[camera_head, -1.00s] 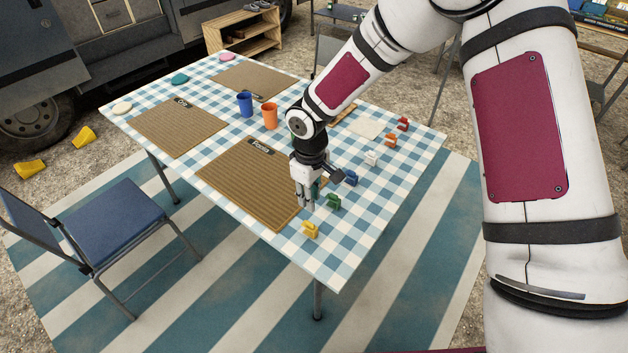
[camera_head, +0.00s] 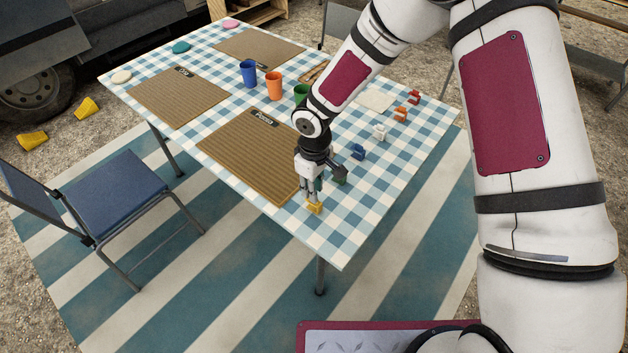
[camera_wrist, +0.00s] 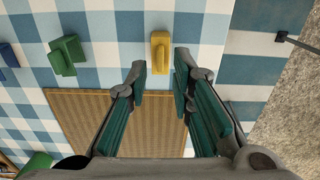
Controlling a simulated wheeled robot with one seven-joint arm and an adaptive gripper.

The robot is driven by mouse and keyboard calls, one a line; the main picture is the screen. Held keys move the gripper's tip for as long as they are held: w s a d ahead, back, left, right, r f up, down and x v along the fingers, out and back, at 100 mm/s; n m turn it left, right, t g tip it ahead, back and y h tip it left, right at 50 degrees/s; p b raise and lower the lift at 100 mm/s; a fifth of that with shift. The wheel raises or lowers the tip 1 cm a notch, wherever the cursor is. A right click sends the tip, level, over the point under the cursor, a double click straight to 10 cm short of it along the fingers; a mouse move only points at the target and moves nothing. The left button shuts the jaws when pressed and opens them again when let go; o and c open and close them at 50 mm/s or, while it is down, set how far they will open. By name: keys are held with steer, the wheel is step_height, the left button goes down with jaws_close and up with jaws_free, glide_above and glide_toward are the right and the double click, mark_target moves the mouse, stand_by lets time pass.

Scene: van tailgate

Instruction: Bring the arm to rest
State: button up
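My gripper (camera_head: 313,194) hangs from the arm over the near right part of the checked table (camera_head: 343,242), close to a yellow block-like piece (camera_head: 314,209). In the wrist view my gripper (camera_wrist: 160,75) has its two teal-padded fingers apart with nothing between them. The yellow piece (camera_wrist: 160,52) shows just beyond the fingertips; I cannot tell the height gap. The arm reaches out from the right and bends down over the table.
A green piece (camera_wrist: 66,54), a blue piece (camera_head: 358,152), a white one (camera_head: 380,132) and others line the table's right side. Brown mats (camera_head: 242,165) and cups, including an orange one (camera_head: 273,85), stand left of the arm. A blue chair (camera_head: 115,190) is at the left.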

steer(key=shift+f+b, duration=0.65)
steer(key=shift+f, duration=0.8)
jaws_close()
steer(key=shift+r+p, duration=1.05)
steer(key=shift+r, duration=1.45)
